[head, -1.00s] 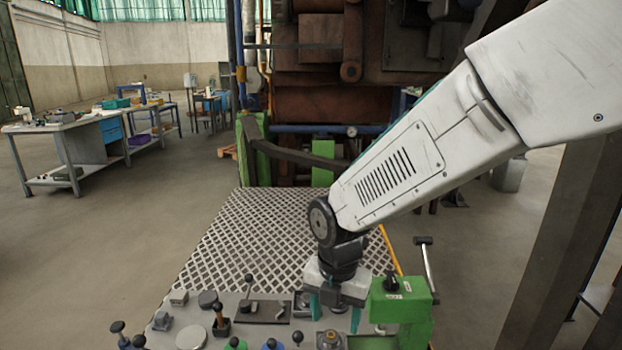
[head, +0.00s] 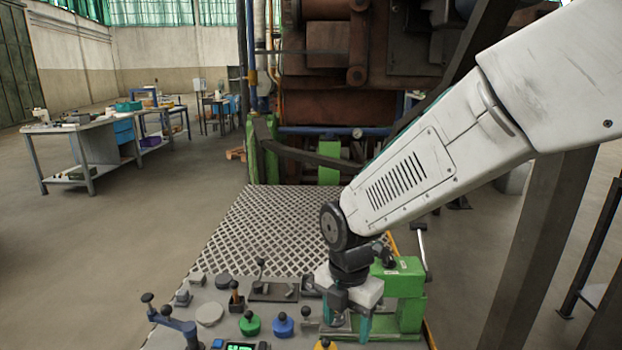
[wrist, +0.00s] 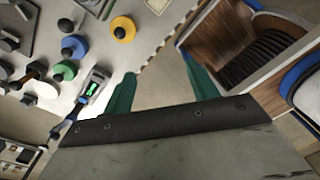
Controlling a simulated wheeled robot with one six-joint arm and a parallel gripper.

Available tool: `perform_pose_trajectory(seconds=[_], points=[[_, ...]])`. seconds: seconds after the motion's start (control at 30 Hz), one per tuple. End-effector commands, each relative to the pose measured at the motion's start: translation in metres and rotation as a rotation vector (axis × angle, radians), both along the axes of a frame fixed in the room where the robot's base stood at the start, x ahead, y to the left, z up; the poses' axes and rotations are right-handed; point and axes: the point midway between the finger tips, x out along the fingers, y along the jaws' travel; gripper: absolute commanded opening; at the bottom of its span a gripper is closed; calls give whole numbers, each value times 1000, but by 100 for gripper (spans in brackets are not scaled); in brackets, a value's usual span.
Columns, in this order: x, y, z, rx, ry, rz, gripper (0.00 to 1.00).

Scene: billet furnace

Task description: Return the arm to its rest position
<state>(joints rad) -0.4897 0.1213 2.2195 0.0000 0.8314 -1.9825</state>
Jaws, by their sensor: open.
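My arm reaches in from the upper right of the head view, bent down toward the control panel (head: 208,313). My gripper (head: 347,322) points down over the panel's right part, in front of the green block-like fixture (head: 408,290). In the wrist view, the two teal fingers of my gripper (wrist: 160,92) stand apart with nothing between them. The head view partly hides the fingertips, so I cannot tell their exact height above the panel.
A patterned metal plate (head: 270,225) lies behind. A dark post (head: 535,245) stands at right. Workbenches (head: 85,145) stand far left.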

Motion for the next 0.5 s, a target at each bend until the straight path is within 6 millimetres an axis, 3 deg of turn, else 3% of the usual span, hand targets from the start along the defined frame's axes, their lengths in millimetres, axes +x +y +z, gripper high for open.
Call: perform_pose_trajectory(seconds=[0.27, 0.37, 0.5], points=[[-21, -10, -1, -48, 46, -326, 58], [-32, -20, 6, -72, 55, -511, 58], [-53, -48, 27, -107, 54, -896, 58]])
